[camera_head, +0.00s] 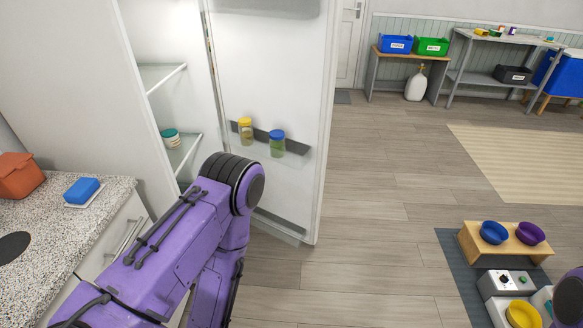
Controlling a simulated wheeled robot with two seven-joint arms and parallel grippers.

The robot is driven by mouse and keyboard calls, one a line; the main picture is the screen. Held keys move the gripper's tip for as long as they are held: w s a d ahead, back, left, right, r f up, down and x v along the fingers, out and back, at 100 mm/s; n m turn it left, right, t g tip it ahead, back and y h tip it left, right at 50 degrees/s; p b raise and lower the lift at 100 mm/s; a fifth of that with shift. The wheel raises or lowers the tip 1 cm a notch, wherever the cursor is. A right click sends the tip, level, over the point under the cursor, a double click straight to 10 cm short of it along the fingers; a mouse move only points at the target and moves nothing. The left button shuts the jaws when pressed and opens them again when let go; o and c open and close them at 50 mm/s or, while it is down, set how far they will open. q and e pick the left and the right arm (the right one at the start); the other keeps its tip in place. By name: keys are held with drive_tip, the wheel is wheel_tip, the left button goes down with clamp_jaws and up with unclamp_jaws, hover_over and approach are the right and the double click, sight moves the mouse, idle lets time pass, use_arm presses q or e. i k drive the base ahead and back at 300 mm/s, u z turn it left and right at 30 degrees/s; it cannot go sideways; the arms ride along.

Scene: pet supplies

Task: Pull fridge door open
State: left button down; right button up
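The white fridge stands at the left with its door (285,70) swung wide open to the right. Its interior shows glass shelves (162,78), and a jar with a teal lid (171,138) stands on a lower one. Two jars, one with a yellow lid (246,130) and one with a blue lid (277,143), stand in the door's rack. My purple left arm reaches across the lower part of the fridge opening, and its gripper is out of sight. Only a small part of my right arm shows at the lower right edge; its gripper is not visible.
A speckled counter (50,240) holds a blue sponge (82,191) and an orange container (20,176). A low wooden stand (490,246) with blue and purple bowls is at the lower right. Open floor (385,215) lies right of the door.

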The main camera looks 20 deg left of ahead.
sight(275, 62)
drive_tip(key=z, duration=0.25)
drive_tip(key=i, duration=0.95)
drive_tip(key=u, duration=0.5)
drive_tip(key=i, duration=0.6)
drive_tip(key=u, duration=0.55)
